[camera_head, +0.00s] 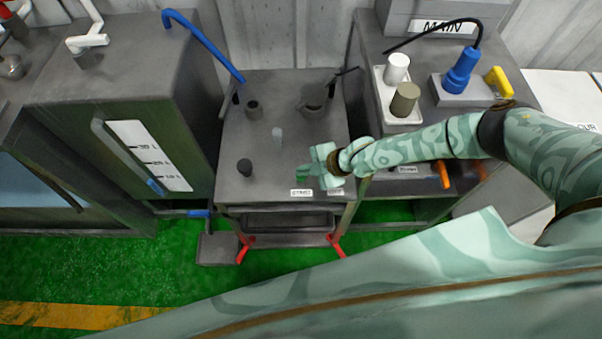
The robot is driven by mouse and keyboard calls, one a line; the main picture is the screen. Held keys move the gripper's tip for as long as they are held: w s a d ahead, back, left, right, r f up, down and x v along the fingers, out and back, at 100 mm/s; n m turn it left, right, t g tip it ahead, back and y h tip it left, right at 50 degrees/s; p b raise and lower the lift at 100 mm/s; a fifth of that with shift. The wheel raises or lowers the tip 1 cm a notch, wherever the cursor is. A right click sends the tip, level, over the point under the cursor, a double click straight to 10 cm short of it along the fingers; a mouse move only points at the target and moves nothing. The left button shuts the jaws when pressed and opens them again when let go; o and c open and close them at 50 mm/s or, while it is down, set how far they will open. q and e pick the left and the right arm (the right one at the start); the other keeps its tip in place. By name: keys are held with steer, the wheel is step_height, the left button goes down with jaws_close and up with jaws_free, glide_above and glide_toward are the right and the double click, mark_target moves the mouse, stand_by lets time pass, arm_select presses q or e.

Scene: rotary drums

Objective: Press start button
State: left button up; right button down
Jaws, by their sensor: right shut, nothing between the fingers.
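My right gripper (305,172) reaches in from the right over the front of the grey machine top. Its fingers are shut, empty and point to the left. A small white label (301,193) with dark lettering too small to read surely sits at the front edge, just below the fingertips. A second label (335,190) lies to its right, partly hidden by the gripper. My left gripper is not in view.
A blue pipe (205,45) rises at the back left. A white tray (397,113) with two cylinders and a blue plug (461,72) are at the right.

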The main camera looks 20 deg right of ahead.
steer(key=shift+f+b, duration=0.4)
steer(key=shift+f, duration=0.15)
stand_by(0.6)
steer(key=shift+r+p, duration=0.8)
steer(key=shift+r, duration=0.2)
step_height(320, 180, up, 5)
steer(key=p, duration=0.4)
stand_by(0.5)
